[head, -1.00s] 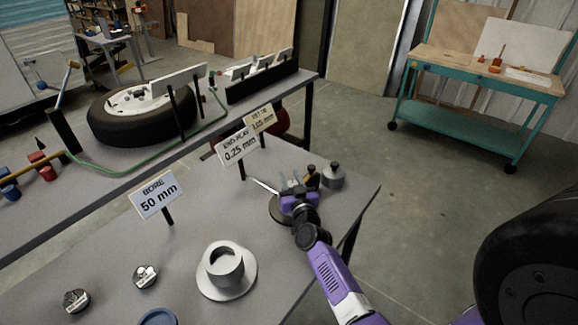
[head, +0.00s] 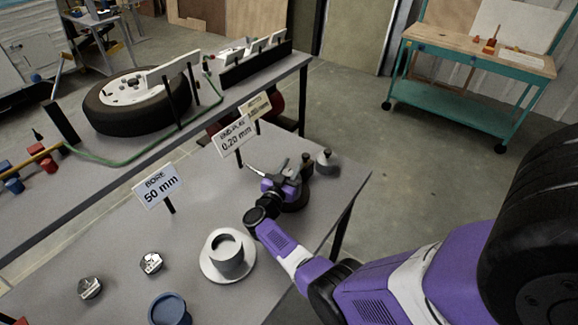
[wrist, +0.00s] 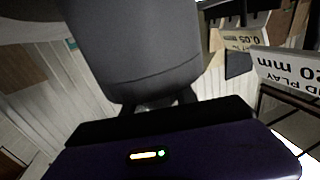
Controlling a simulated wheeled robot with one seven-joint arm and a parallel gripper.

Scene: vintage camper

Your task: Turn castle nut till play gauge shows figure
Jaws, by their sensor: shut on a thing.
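My gripper (head: 290,178) is shut at the dark round hub stand (head: 297,201) near the bench's right end. It seems to hold the castle nut, which is mostly hidden by the jaws. A thin silver bar (head: 256,171) sticks out to the left there. In the wrist view, a large grey rounded part (wrist: 135,45) fills the space just beyond the fingers. The play gauge sign (head: 236,137) reads END PLAY 0.20 mm. The sign behind it (head: 256,107) is hard to read here, but shows 0.05 mm upside down in the wrist view (wrist: 242,40).
A grey weight-like piece (head: 326,163) stands right of the hub stand. A flanged grey cup (head: 213,271), a BORE 50 mm sign (head: 158,186), a blue cup (head: 168,309) and two small metal pieces stand on the bench. A wheel (head: 112,119) lies on the bench behind.

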